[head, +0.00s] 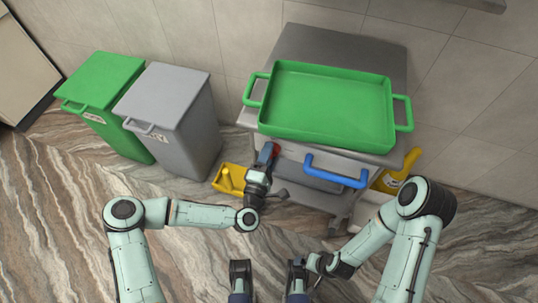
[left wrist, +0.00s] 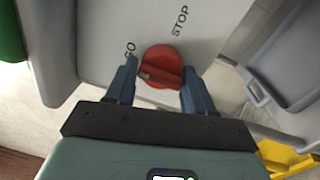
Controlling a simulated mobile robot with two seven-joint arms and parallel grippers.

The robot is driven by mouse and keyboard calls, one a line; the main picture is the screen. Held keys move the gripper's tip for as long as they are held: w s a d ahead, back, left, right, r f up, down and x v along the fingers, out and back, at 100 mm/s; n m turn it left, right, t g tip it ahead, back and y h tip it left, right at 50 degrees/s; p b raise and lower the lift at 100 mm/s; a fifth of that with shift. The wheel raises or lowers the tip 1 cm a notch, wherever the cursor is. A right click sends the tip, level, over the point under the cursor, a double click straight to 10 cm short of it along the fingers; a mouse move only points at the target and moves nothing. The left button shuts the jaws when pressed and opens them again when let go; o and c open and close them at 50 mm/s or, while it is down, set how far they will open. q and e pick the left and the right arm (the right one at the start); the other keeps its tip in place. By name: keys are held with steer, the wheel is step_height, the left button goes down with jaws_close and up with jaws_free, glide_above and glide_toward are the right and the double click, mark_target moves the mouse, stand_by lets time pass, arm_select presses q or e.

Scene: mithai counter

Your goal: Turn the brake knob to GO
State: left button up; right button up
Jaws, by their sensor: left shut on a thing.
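The brake knob (left wrist: 162,66) is a red round knob with a raised grip bar on a pale panel (left wrist: 105,25) in the left wrist view. "STOP" (left wrist: 181,20) is printed above it and "GO" (left wrist: 129,52) at its upper left. A pale mark at the left end of the grip bar points left, close to GO. My left gripper (left wrist: 160,82) is shut on the knob, one finger on each side. In the head view the left gripper (head: 264,162) is at the cart's left end and largely hides the knob. My right gripper (head: 318,263) is low in the middle, its fingers unclear.
The grey cart (head: 300,45) carries a green tray (head: 325,105) and has a blue handle (head: 336,171) in front. A grey bin (head: 180,110) and a green bin (head: 105,80) stand left. A yellow container (head: 222,188) is on the floor beside my left gripper.

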arm_select(q)
steer(key=shift+f, duration=0.35)
steer(key=o, duration=1)
steer(key=shift+r, duration=0.15)
steer(key=p+v, duration=0.1)
steer(key=v, duration=1.2)
steer(key=shift+s+a, duration=0.1)
steer(key=shift+s, duration=0.15)
arm_select(e)
steer(key=shift+s+a+r, duration=0.35)
steer(key=shift+s+r, duration=0.2)
steer(key=shift+s, duration=0.15)
arm_select(q)
steer(key=shift+r, duration=0.1)
arm_select(e)
steer(key=shift+r, duration=0.1)
